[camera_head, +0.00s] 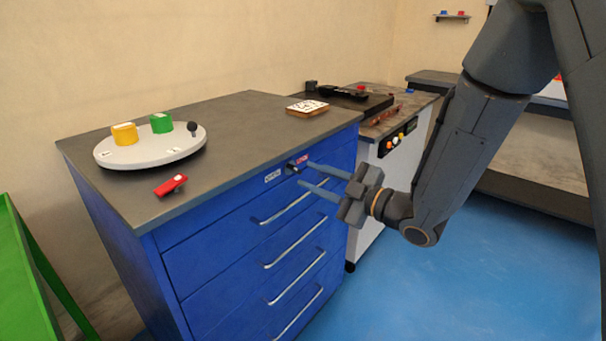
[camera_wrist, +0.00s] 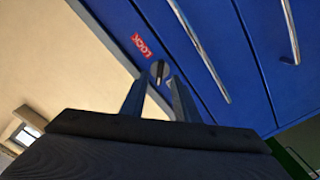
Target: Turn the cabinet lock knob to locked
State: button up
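The blue cabinet (camera_head: 215,255) has a small dark lock knob (camera_head: 291,169) at the top of its front. A red label (camera_head: 301,159) is to the knob's right and a white label (camera_head: 272,176) to its left. In the wrist view the knob (camera_wrist: 159,70) is a round grey piece with a dark middle, and the red label reads LOCK (camera_wrist: 142,46). My gripper (camera_head: 304,174) is open, its two fingers pointing at the cabinet front. In the wrist view the fingertips (camera_wrist: 158,82) are apart, just short of the knob; contact cannot be told.
Long drawer handles (camera_head: 295,243) stick out below the knob. On the cabinet top are a white round turntable (camera_head: 150,153) with yellow and green blocks, a red piece (camera_head: 171,185) and a patterned block (camera_head: 307,108). Blue floor (camera_head: 420,290) is clear at right.

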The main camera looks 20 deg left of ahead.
aim_at(298, 171)
jog(key=shift+x, duration=1.75)
grip_shut()
